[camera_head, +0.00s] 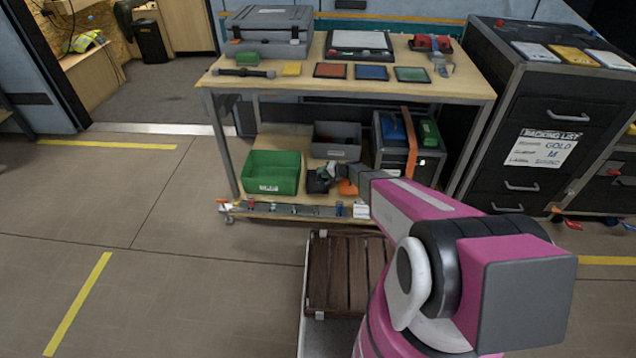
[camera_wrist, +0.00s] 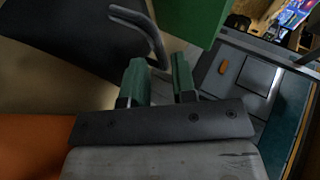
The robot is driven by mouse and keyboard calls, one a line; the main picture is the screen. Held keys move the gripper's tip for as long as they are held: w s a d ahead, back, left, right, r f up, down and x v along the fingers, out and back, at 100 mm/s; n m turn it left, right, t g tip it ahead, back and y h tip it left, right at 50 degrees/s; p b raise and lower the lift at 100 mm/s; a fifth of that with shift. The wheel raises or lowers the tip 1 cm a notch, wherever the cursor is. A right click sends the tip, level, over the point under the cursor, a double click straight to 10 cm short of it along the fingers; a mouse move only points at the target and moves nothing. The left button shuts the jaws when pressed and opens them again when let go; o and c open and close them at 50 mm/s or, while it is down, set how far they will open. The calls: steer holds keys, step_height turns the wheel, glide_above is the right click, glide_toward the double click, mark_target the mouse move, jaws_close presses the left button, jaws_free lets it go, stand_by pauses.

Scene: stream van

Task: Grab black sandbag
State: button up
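The black sandbag (camera_head: 318,182) lies on the lower shelf of the workbench, between the green bin and an orange item. In the wrist view the black sandbag (camera_wrist: 70,38) fills the upper left, and its grey strap handle (camera_wrist: 143,28) loops toward my fingertips. My gripper (camera_wrist: 160,68) has its two green fingers apart, with the handle's lower end at the gap between them. I cannot tell whether the fingers touch it. In the head view my gripper (camera_head: 329,171) is just above the bag and partly hides it.
The green bin (camera_head: 271,172) stands left of the bag, and a grey bin (camera_head: 336,140) is behind. The orange item (camera_head: 347,188) is close on the right. The tabletop (camera_head: 290,76) overhangs the shelf. A wooden slatted crate (camera_head: 340,270) stands in front.

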steer(key=x, duration=0.3)
jaws_close()
steer(key=shift+d, duration=0.1)
stand_by(1.3)
